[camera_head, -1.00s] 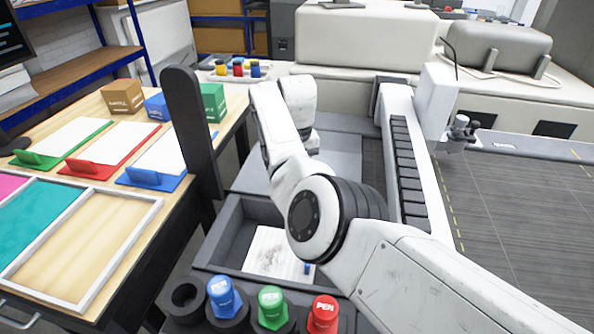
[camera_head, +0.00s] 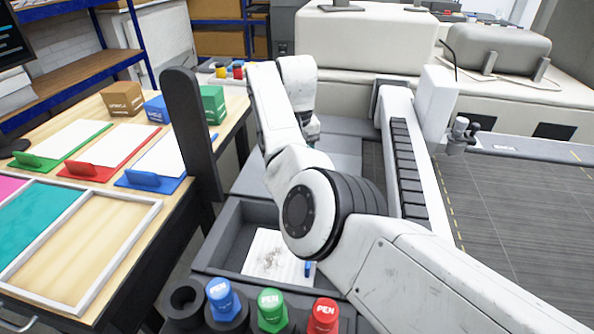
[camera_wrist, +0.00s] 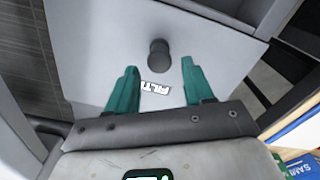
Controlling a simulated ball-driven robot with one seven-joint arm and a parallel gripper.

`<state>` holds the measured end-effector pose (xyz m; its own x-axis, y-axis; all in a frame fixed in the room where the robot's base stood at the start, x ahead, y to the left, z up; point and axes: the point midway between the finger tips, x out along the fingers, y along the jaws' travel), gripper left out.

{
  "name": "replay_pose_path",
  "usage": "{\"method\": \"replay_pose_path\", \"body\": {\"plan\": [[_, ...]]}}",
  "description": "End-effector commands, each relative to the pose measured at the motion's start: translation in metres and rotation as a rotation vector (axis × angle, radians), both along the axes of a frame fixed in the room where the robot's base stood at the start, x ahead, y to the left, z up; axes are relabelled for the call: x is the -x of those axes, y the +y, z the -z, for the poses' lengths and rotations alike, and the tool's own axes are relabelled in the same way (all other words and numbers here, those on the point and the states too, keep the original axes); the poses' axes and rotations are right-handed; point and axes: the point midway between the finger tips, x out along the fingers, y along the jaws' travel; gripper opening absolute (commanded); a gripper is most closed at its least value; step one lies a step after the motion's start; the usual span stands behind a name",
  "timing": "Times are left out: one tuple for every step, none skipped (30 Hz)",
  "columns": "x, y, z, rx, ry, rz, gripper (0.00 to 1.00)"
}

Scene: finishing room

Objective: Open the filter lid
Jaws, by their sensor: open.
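The filter lid (camera_wrist: 95,35) is a flat light-grey panel in the wrist view, with a dark round knob (camera_wrist: 159,52) and a white label partly reading "FILT" below it. My gripper (camera_wrist: 162,82) has two green fingers, spread apart. The knob shows just beyond the fingertips, roughly between them, and nothing is held. In the head view my gripper is mostly hidden behind my arm, with only a bit of green showing. I cannot tell how far the fingertips are from the lid.
An open grey tray (camera_head: 225,232) holds a white sheet. Blue, green and red pen caps (camera_head: 271,308) stand in front of it. A wooden table (camera_head: 130,225) with paper trays is at the left. A dark upright post (camera_head: 190,125) stands between table and arm.

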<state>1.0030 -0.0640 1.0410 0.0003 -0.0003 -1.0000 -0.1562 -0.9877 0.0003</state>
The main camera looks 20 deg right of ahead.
Motion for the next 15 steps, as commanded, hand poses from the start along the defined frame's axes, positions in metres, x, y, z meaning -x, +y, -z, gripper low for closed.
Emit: {"method": "replay_pose_path", "body": {"plan": [[-0.001, 0.000, -0.011, 0.000, -0.004, 0.001, 0.52], [-0.001, 0.000, -0.016, 0.001, -0.004, 0.001, 0.52], [-0.001, -0.001, -0.024, 0.000, -0.003, 0.001, 0.52], [-0.001, -0.001, -0.030, 0.001, -0.004, 0.001, 0.52], [-0.001, -0.001, -0.035, 0.001, -0.004, 0.001, 0.52], [0.000, -0.001, -0.041, 0.000, -0.003, 0.001, 0.52], [-0.001, -0.001, -0.045, 0.000, -0.003, 0.001, 0.52], [-0.001, -0.001, -0.049, -0.001, -0.003, 0.001, 0.52], [-0.001, -0.001, -0.053, -0.001, -0.002, 0.000, 0.52], [0.000, -0.001, -0.056, -0.001, -0.001, 0.000, 0.52], [0.000, -0.001, -0.058, 0.000, -0.001, 0.000, 0.52], [0.000, -0.001, -0.061, 0.000, -0.001, 0.000, 0.52], [0.000, -0.001, -0.062, 0.000, -0.001, 0.000, 0.52], [0.000, -0.001, -0.063, 0.000, -0.001, 0.000, 0.52], [0.000, -0.001, -0.064, 0.000, 0.000, 0.000, 0.52]]}}
